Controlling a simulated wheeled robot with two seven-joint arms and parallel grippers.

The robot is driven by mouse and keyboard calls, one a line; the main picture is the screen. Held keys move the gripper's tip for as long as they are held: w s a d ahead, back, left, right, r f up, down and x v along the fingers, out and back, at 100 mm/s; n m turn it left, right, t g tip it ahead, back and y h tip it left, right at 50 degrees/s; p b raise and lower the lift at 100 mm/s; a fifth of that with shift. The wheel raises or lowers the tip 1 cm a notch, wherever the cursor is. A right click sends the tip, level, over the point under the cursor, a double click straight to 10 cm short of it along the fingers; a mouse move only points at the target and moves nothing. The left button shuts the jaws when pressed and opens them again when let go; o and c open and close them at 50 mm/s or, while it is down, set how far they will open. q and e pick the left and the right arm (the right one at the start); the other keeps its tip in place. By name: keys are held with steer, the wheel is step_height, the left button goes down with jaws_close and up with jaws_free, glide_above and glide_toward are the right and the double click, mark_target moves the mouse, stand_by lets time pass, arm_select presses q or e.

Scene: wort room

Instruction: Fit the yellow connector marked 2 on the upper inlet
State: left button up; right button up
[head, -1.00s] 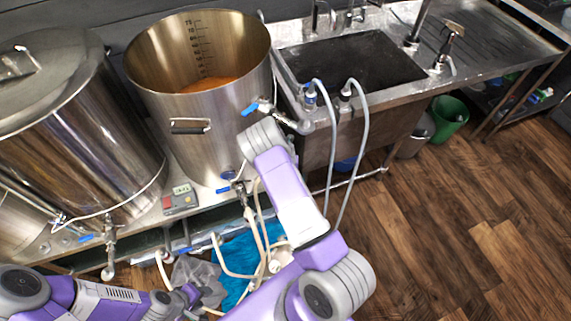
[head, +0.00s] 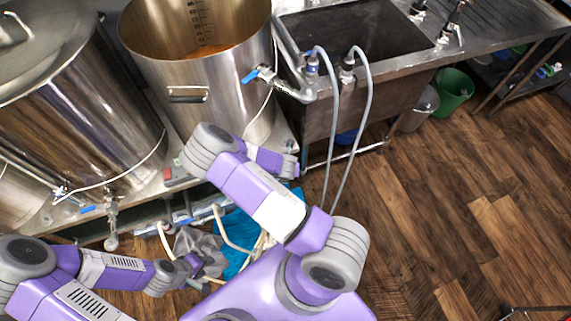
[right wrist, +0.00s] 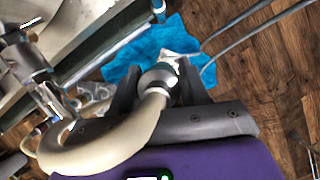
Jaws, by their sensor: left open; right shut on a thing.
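The hose loops to the left in the right wrist view. Steel valve fittings (right wrist: 38,75) stand left of the held connector, apart from it. I cannot tell whether one of them is the upper inlet. In the head view, the right fingers and connector cannot be made out. My left gripper (head: 200,266) is open beside a grey plastic bag (head: 196,242).
A large open kettle (head: 165,85) with a blue-handled valve (head: 252,75) stands behind my right arm. A lidded steel tank (head: 70,120) is at left. Two grey hoses (head: 334,130) hang from the sink (head: 400,75). A blue cloth (head: 238,232) lies below.

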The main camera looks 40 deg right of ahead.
stand_by(0.4)
steer(key=shift+r+p, duration=0.9)
steer(key=shift+r, duration=0.1)
jaws_close()
steer(key=shift+r+p, duration=1.1)
steer(key=shift+r, duration=0.2)
